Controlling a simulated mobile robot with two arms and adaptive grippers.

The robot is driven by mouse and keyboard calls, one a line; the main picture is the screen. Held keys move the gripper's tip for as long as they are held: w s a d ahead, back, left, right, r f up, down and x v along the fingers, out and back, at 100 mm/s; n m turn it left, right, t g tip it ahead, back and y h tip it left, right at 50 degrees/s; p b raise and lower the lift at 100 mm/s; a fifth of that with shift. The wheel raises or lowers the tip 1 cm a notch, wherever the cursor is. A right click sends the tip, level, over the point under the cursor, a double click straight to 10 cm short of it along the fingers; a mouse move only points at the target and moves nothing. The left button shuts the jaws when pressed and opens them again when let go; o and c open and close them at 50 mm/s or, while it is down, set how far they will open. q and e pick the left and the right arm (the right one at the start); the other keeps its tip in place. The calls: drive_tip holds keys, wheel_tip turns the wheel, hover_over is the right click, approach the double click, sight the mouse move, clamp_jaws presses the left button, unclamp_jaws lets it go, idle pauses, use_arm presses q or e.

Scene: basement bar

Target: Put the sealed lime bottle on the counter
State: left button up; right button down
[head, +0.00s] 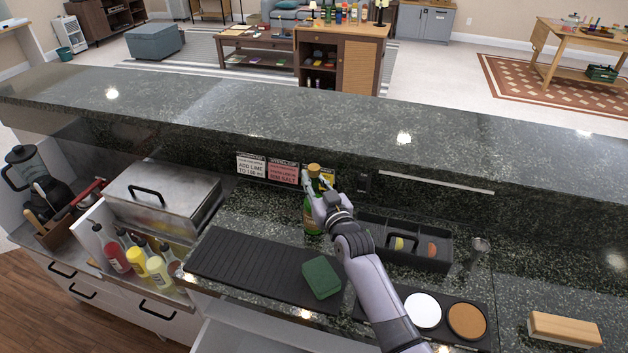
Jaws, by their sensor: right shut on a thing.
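A green bottle (312,216) with a yellowish cap stands upright, or is held upright, at the lower counter (262,215), close to the back wall. My right gripper (319,194) is shut on the bottle's upper part, its fingers around the neck and shoulder. The arm hides part of the bottle's right side. I cannot tell whether the bottle's base touches the counter. The bottle's label is too small to read. My left gripper is not in view.
A black ribbed mat (240,262) with a green sponge (321,277) lies in front. A black tray (432,262) is right of the bottle. Left are a steel lidded box (160,195) and squeeze bottles (158,272). The raised ledge (300,125) behind is bare.

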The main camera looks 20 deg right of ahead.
drive_tip(key=c, duration=1.4)
unclamp_jaws()
drive_tip(key=shift+c, duration=0.2)
drive_tip(key=shift+r, duration=0.1)
drive_tip(key=s+b, duration=0.2)
drive_tip(key=s, duration=1)
drive_tip(key=shift+d, duration=0.4)
